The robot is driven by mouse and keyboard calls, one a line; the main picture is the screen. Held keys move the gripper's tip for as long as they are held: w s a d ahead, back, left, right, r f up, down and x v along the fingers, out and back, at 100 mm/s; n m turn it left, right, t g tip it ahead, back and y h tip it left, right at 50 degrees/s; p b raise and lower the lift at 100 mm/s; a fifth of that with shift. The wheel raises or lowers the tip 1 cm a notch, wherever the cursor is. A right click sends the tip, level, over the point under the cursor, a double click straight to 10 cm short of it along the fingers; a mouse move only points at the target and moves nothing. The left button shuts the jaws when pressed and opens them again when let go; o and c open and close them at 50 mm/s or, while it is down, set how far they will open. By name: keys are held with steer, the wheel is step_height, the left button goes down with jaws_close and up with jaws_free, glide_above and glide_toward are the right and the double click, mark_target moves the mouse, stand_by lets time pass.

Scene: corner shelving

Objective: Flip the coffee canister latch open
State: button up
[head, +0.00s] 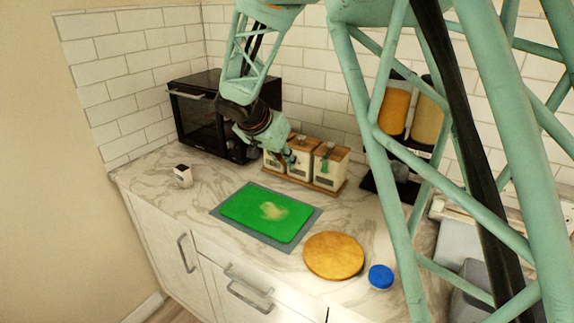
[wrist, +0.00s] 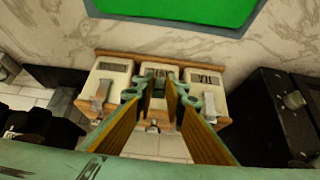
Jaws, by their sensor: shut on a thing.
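Three cream canisters with wooden lids stand in a row on a wooden tray (head: 325,189), against the tiled wall. The middle canister (head: 298,170) is under my gripper (head: 286,156). In the wrist view my gripper (wrist: 160,88) has its fingers close together over the middle canister (wrist: 155,68), shut on its latch, which the fingers mostly hide. Metal latches show on the left canister (wrist: 101,95) and the right canister (wrist: 210,107) of that view.
A black oven (head: 200,125) stands left of the canisters. A green board (head: 255,208) lies on a grey mat in front, with a round wooden board (head: 333,256) and a blue-lidded jar (head: 380,277) to its right. A small box (head: 182,176) stands at the left.

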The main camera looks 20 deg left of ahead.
steer(key=shift+s+a+f+t+b, duration=0.15)
steer(key=shift+f+t+b, duration=0.25)
steer(key=shift+b, duration=0.35)
steer(key=shift+s+d+f+t+b, duration=0.1)
steer(key=shift+s+f+t+b, duration=0.1)
steer(key=shift+t+b, duration=0.4)
steer(key=o, duration=0.8)
steer(key=shift+o, duration=0.2)
steer(key=shift+r, duration=0.1)
steer(key=v, duration=1.2)
steer(key=shift+a, duration=0.2)
steer(key=shift+w+d, duration=0.1)
steer(key=shift+w, duration=0.05)
